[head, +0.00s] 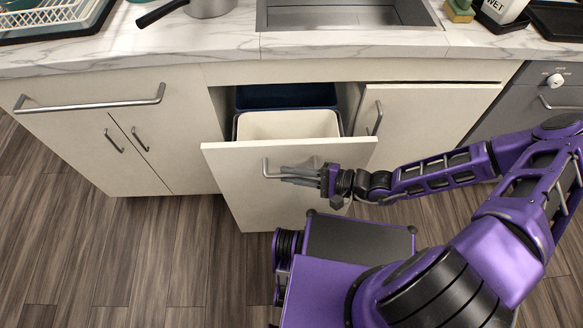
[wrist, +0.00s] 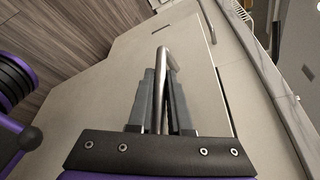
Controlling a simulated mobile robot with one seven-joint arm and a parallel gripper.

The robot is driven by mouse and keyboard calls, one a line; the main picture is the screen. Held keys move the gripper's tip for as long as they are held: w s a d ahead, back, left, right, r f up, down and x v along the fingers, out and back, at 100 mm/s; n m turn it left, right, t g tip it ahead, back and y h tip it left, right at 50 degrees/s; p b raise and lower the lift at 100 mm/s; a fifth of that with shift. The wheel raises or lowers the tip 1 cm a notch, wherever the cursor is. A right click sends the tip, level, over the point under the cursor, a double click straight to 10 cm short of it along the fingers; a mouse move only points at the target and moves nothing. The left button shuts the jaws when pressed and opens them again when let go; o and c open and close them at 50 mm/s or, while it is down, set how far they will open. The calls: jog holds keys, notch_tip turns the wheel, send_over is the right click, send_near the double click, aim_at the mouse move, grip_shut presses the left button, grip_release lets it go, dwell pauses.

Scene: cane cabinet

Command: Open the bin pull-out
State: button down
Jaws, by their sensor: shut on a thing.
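The bin pull-out (head: 225,160) stands drawn out from the cabinet under the counter in the head view. A cream bin (head: 290,124) and a dark blue bin (head: 287,96) behind it show inside it. My gripper (head: 284,174) is at the front panel, shut on the metal bar handle (head: 266,166). In the wrist view, my gripper's fingers (wrist: 163,82) lie on both sides of the handle (wrist: 163,54), with the panel (wrist: 115,85) beyond. The part of the handle between the fingers is partly hidden.
Closed cabinet doors (head: 95,150) flank the pull-out on the left, with another cabinet front (head: 425,120) on the right. The marble counter (head: 140,40) with a sink (head: 345,14) runs above. Wood floor (head: 120,255) is clear at the left.

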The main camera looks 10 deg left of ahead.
dwell(0.3)
jog(key=c, duration=0.8)
grip_release()
jog(key=shift+c, duration=0.2)
jog(key=shift+d, duration=0.1)
jog(key=v, duration=1.7)
jog(key=shift+d+r, duration=0.1)
